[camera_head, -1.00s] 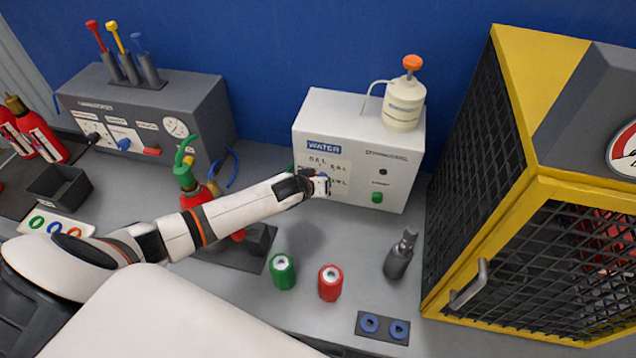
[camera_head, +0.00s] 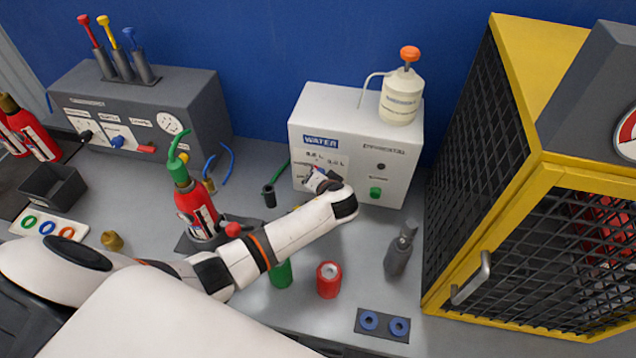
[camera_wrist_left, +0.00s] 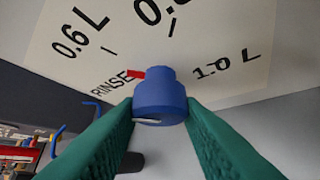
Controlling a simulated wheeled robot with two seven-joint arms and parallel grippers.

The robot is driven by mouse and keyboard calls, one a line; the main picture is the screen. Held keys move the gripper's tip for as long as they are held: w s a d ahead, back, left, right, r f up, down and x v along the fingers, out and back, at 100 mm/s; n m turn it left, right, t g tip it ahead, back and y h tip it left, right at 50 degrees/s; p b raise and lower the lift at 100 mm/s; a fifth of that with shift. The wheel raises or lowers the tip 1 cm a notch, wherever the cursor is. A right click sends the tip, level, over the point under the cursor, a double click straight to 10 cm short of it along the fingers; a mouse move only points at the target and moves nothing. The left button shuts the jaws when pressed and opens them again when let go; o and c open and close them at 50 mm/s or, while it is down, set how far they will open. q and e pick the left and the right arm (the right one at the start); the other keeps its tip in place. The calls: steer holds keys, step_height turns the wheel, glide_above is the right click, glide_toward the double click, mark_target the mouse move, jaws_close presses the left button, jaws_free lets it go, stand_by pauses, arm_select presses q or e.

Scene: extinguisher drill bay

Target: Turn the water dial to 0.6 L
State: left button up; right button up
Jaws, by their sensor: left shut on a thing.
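The white water unit (camera_head: 360,120) stands against the blue wall with a "WATER" label on its front. The left wrist view shows its blue dial knob (camera_wrist_left: 160,97) on a pale scale plate (camera_wrist_left: 215,40) marked RINSE, 0.6 L, 1.0 L and a partly cut-off 0.8 label. The knob's red pointer (camera_wrist_left: 137,74) lies at the end of the word RINSE, below the 0.6 L tick. My left gripper (camera_head: 316,180) is at the unit's front. Its green fingers (camera_wrist_left: 160,110) are shut on the knob's sides. My right gripper is out of view.
A red extinguisher (camera_head: 195,207) with a green top stands left of my left forearm. A green can (camera_head: 281,274), a red can (camera_head: 329,279) and a grey nozzle (camera_head: 400,250) stand in front of the unit. A yellow mesh cabinet (camera_head: 535,190) blocks the right side.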

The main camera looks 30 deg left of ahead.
arm_select(q)
steer(key=shift+d+f+m+y+b, duration=0.1)
steer(key=shift+f+m+y+b, duration=0.1)
steer(key=shift+m+y+b, duration=1.2)
steer(key=shift+n+y, duration=0.3)
steer(key=shift+y, duration=0.1)
steer(key=o, duration=1)
steer(key=shift+c, duration=0.2)
steer(key=b+v, duration=0.3)
steer(key=v, duration=0.9)
